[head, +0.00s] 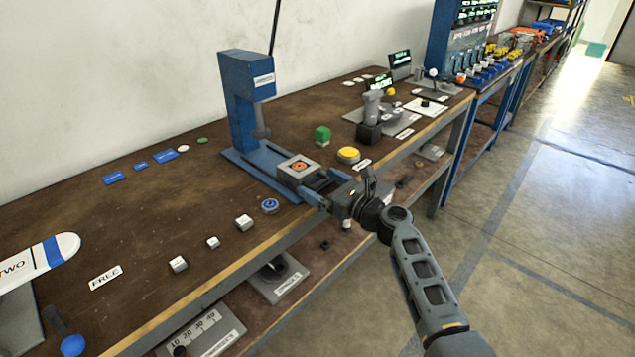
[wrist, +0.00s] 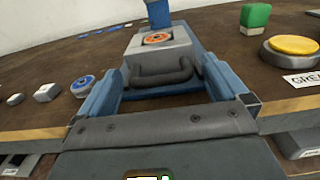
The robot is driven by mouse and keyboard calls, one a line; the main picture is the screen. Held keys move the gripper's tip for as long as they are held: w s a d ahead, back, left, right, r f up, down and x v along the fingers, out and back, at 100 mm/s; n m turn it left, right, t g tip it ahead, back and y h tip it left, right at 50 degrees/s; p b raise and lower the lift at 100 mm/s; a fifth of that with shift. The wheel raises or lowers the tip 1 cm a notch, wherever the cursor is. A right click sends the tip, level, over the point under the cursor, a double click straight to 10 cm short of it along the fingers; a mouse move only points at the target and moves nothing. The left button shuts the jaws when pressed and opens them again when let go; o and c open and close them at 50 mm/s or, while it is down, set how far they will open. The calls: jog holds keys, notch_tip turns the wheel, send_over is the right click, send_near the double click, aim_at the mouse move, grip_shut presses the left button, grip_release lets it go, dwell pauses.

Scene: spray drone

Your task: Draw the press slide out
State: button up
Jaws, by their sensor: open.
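The press (head: 247,95) is a blue upright frame on a blue base plate (head: 245,172). Its slide (head: 298,168) is a grey block with an orange disc on top, at the front end of the base. In the wrist view the slide (wrist: 160,48) shows a dark bar handle (wrist: 163,77) on its near face. My gripper (head: 323,186) is just in front of the slide at the bench edge. In the wrist view my gripper (wrist: 163,88) is open, its blue fingers to the left and right of the handle. I cannot tell whether they touch it.
A yellow button (head: 348,155) and a green block (head: 322,135) stand to the right of the slide. A blue round piece (head: 270,206) and small white cubes (head: 244,222) lie to its left. The bench's front edge (head: 225,278) is close beneath my gripper, with a lower shelf below.

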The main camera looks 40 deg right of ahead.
jog(key=s, duration=0.6)
jog(key=shift+d, duration=0.1)
jog(key=shift+f, duration=0.1)
jog(key=s+a+f+n+g+h, duration=0.2)
jog(key=s+a+f+n+g, duration=0.2)
jog(key=s+a+f+n, duration=0.7)
jog(key=s+a+r+n+g, duration=0.1)
jog(key=s+a+n, duration=0.25)
jog(key=s, duration=0.35)
jog(key=s+a+r+n, duration=0.1)
jog(key=s+a+n, duration=0.25)
jog(key=s, duration=0.35)
jog(key=s+a+r+n+t, duration=0.1)
jog(key=s+a+r+n, duration=0.3)
jog(key=s+r+n, duration=0.3)
jog(key=s+a+r+n+y, duration=0.1)
jog(key=s+a+r+n, duration=0.2)
jog(key=s+r+n, duration=0.4)
jog(key=shift+s+a+r+n+t, duration=0.35)
jog(key=shift+r+n+t, duration=0.05)
jog(key=shift+r+n, duration=1.3)
jog(key=shift+f, duration=0.15)
